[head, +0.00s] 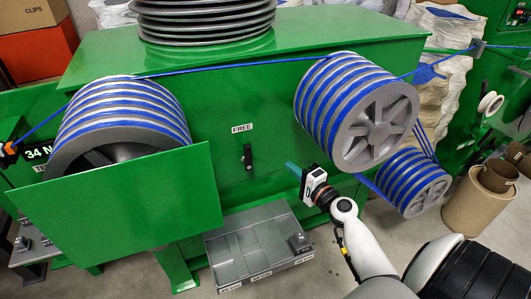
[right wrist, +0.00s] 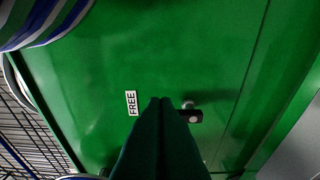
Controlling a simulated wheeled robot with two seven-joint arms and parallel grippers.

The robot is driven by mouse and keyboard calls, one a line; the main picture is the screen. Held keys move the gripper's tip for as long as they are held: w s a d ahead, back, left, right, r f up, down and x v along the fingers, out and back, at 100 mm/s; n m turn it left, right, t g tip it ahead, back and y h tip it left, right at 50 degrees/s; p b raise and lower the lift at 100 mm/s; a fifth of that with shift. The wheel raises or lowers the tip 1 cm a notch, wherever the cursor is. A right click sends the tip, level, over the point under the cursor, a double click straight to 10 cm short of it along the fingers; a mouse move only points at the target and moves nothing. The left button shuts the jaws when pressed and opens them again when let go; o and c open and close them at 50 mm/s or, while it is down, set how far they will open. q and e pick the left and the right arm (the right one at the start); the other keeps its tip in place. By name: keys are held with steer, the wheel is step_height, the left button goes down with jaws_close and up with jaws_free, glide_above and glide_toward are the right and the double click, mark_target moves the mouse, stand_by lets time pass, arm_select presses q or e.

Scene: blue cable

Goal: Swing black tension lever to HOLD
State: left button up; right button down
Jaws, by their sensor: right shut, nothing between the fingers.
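The black tension lever (head: 247,157) is on the green machine front, roughly upright, just below and right of the white FREE label (head: 241,128). No HOLD label is readable. My right gripper (head: 292,170) is shut and empty, to the right of the lever and a little lower, apart from it in the head view. In the right wrist view its dark fingers (right wrist: 160,102) point at the panel between the FREE label (right wrist: 132,103) and the lever (right wrist: 192,116). The fingers partly overlap the lever's near end, so contact is unclear. My left gripper is not in view.
Grey drums wound with blue cable (head: 345,110) stand out right of the lever. A green guard plate (head: 125,205) and another drum (head: 120,110) stand at left. A grey compartmented tray (head: 260,245) sits below. The panel around the lever is clear.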

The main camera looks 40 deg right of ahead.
mark_target(250, 150)
steer(key=w+a+p, duration=0.2)
steer(key=w+a, duration=0.2)
steer(key=w, duration=0.6)
steer(key=shift+w+p, duration=0.3)
steer(key=shift+w, duration=0.1)
steer(key=shift+w+a+r+n+p, duration=0.1)
steer(key=shift+a+r+n+p, duration=0.15)
steer(key=shift+a+n+p, duration=0.4)
steer(key=shift+w+a+r+n+g+p, duration=0.1)
steer(key=shift+a+r+n+g+p, duration=0.15)
steer(key=shift+n+p, duration=0.35)
steer(key=shift+w+a+r+n+g+p, duration=0.1)
steer(key=shift+a+n+g+p, duration=0.15)
steer(key=shift+n+p, duration=0.3)
steer(key=w+a+f+n+g+h+p, duration=0.1)
steer(key=a+f+n+g+h+p, duration=0.1)
steer(key=a+n+p, duration=0.4)
steer(key=shift+w+a+f+n+h+p, duration=0.5)
steer(key=shift+f+n+p, duration=0.85)
steer(key=shift+n, duration=1.15)
steer(key=shift+s+r, duration=0.2)
